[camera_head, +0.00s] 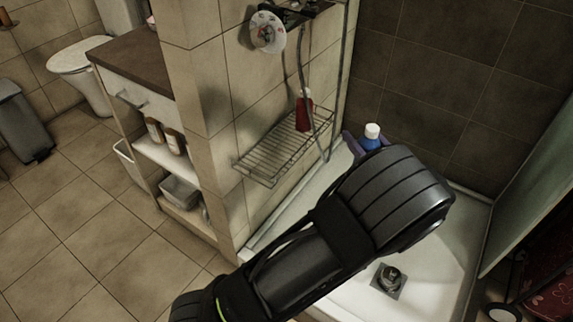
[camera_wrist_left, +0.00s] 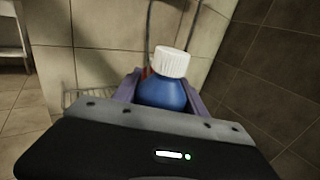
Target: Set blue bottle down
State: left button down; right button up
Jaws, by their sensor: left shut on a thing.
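The blue bottle (camera_head: 370,141) with a white cap shows just beyond my left forearm, over the back of the shower basin. In the left wrist view the blue bottle (camera_wrist_left: 163,92) is upright or nearly so, between the two purple-grey fingers. My left gripper (camera_wrist_left: 165,88) is shut on it. In the head view my left gripper (camera_head: 364,143) is mostly hidden behind my own arm. The bottle's lower part is hidden in both views, so I cannot tell whether it touches anything. My right gripper is not in view.
A wire rack (camera_head: 272,150) on the tiled wall carries a red bottle (camera_head: 303,112). A shower hose hangs beside it. The white shower basin (camera_head: 440,262) has a drain (camera_head: 388,280) and bare floor around it. A glass panel (camera_head: 530,190) stands at the right.

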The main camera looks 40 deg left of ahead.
pick_arm(q)
jog(key=w+a+f+n+g+y+b, duration=0.1)
jog(key=w+a+g+b, duration=0.1)
jog(key=a+b, duration=0.5)
jog(key=shift+w+a+f+b, duration=0.35)
jog(key=shift+w+b, duration=0.3)
jog(key=shift+w, duration=0.1)
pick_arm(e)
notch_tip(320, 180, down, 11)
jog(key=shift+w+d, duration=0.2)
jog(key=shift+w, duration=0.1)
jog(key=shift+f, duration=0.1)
pick_arm(q)
jog(key=a+f+b, duration=0.2)
jog(key=a+b, duration=0.4)
jog(key=a, duration=1.3)
jog(key=shift+s+a, duration=0.2)
jog(key=shift+a, duration=0.1)
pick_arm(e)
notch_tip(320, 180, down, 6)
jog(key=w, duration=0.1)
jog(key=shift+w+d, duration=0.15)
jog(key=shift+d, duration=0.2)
pick_arm(q)
jog(key=shift+f, duration=0.15)
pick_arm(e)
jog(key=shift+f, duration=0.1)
